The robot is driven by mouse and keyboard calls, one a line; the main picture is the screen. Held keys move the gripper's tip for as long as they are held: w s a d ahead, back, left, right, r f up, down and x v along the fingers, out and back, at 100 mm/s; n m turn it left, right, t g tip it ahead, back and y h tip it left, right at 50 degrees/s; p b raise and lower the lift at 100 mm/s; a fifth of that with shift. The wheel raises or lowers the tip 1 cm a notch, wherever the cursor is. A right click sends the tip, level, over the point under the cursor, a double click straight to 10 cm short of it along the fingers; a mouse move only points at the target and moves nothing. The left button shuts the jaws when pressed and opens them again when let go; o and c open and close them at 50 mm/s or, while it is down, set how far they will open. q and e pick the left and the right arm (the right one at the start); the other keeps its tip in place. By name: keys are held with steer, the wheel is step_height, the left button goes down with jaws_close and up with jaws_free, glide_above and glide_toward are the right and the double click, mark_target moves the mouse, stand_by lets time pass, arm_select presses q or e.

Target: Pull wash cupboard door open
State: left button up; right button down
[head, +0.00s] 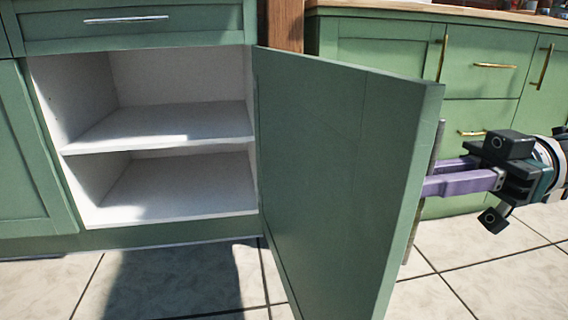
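The green wash cupboard door (330,165) stands wide open, swung out toward me from its hinge side at the right of the opening. The white cupboard interior (160,130) with one shelf is exposed and looks empty. A grey vertical bar handle (437,140) shows past the door's free edge, partly hidden by the door and fingers. My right gripper (435,175) reaches in from the right, its purple fingers on either side of the handle and closed on it. The fingertips are partly hidden behind the door edge. My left gripper is not in view.
A closed green drawer (130,25) sits above the opening. More green cabinets with brass handles (494,66) stand behind the door at the right, under a wooden top (450,12). The tiled floor (190,280) in front is clear.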

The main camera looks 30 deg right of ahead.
stand_by(0.4)
steer(key=c, duration=0.9)
jaws_free()
steer(key=b+v, duration=0.2)
steer(key=v, duration=0.8)
steer(key=shift+b, duration=0.35)
